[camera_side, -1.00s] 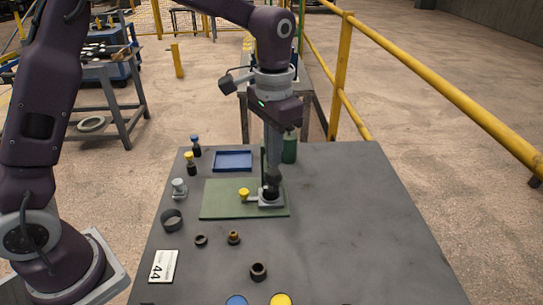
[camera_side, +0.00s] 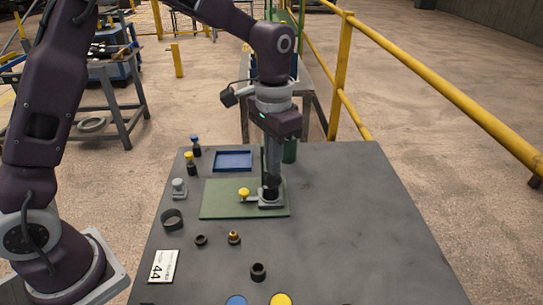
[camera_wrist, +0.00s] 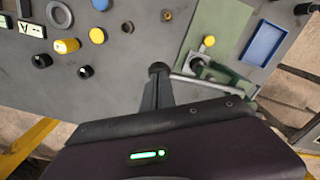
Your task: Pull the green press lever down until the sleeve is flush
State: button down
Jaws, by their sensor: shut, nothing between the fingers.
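The press stands on a green mat (camera_side: 222,205), with a green column (camera_side: 289,152) and a grey base (camera_side: 270,204). In the wrist view, its grey lever rod (camera_wrist: 205,82) runs left to a black knob (camera_wrist: 158,68). My gripper (camera_side: 271,180) points down over the press in the side view. In the wrist view, its closed fingers (camera_wrist: 156,90) end at the knob; I cannot tell whether they touch it. The sleeve cannot be clearly made out behind the fingers and lever. A yellow knob (camera_side: 244,192) sits at the base's left side.
A blue tray (camera_side: 233,160) lies behind the mat. Small bottles (camera_side: 190,160), a grey ring (camera_side: 172,219), a brass part (camera_side: 234,237) and a black ring (camera_side: 258,271) are left and in front. The table's right side is clear. A yellow rail (camera_side: 440,98) runs beyond it.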

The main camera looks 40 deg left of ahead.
aim_at(273, 186)
jog(key=shift+f, duration=3.5)
jog(key=shift+r, duration=6.6)
jog(key=s+a+r+n+t, duration=0.1)
jog(key=s+a+r+t, duration=0.1)
jog(key=s+r, duration=0.35)
jog(key=s+a+r+n+t, duration=0.1)
jog(key=s+a+r, duration=0.1)
jog(key=s, duration=0.6)
jog(key=s+a+f+n+t, duration=0.1)
jog(key=s+a+f+t, duration=0.1)
jog(key=s, duration=0.9)
jog(key=shift+s+a+f+t, duration=0.2)
jog(key=shift+f+t, duration=0.1)
jog(key=shift+f, duration=0.15)
